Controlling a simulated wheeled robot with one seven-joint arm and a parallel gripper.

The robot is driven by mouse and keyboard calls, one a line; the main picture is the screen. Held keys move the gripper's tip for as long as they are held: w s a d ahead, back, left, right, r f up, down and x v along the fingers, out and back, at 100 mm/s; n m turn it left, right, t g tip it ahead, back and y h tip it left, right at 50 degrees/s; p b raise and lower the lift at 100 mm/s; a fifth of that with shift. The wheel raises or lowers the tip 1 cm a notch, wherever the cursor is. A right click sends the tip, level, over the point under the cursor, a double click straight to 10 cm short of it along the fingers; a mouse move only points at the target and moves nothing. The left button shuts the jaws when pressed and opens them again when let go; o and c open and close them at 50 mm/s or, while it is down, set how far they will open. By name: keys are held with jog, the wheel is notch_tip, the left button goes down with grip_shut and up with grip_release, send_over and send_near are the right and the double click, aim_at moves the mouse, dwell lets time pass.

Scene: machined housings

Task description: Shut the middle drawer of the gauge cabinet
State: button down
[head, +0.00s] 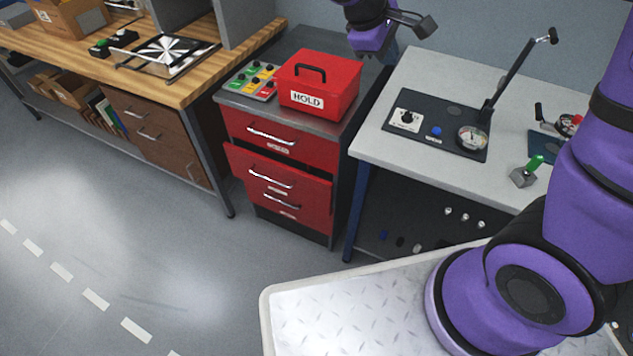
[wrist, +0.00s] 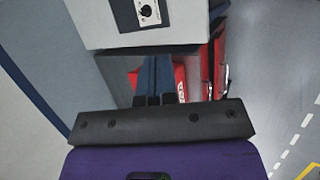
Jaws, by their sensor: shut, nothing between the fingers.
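The gauge cabinet (head: 341,190) is a dark unit with red drawer fronts, between the wooden bench and the light table. Its middle drawer (head: 262,167) stands out a little past the top drawer (head: 253,126); the bottom drawer (head: 290,222) is partly hidden below it. In the wrist view, the red drawer fronts (wrist: 219,62) show edge-on at the right, with light handles. My gripper (wrist: 155,99) is shut and empty, apart from the drawers. In the head view, my purple wrist is at the top, behind the cabinet; I cannot make out its fingertips there.
A red box marked HOLD (head: 320,88) and a button panel (head: 250,82) sit on the cabinet top. The floor (head: 130,230) in front is clear.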

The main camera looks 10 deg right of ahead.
jog(key=w+a+f+n+t+h, duration=0.1)
jog(key=w+a+f+n, duration=0.2)
jog(key=f, duration=0.5)
jog(key=w+a+f+n+t+h, duration=0.1)
jog(key=w+a+f+n, duration=0.15)
jog(key=a+f, duration=0.35)
jog(key=w+a+f+n+t+h, duration=0.1)
jog(key=w+a+f+n, duration=0.2)
jog(key=f, duration=0.6)
jog(key=s+a+f+n+t, duration=0.3)
jog(key=a+f+n, duration=0.15)
jog(key=f, duration=0.65)
jog(key=n+t+y, duration=0.2)
jog(key=n, duration=0.4)
send_near(319, 183)
jog(key=x, duration=0.2)
jog(key=f+x, duration=0.1)
jog(key=x, duration=0.2)
jog(key=shift+f, duration=0.15)
jog(key=shift+w+d, duration=0.6)
jog(key=shift+w, duration=0.15)
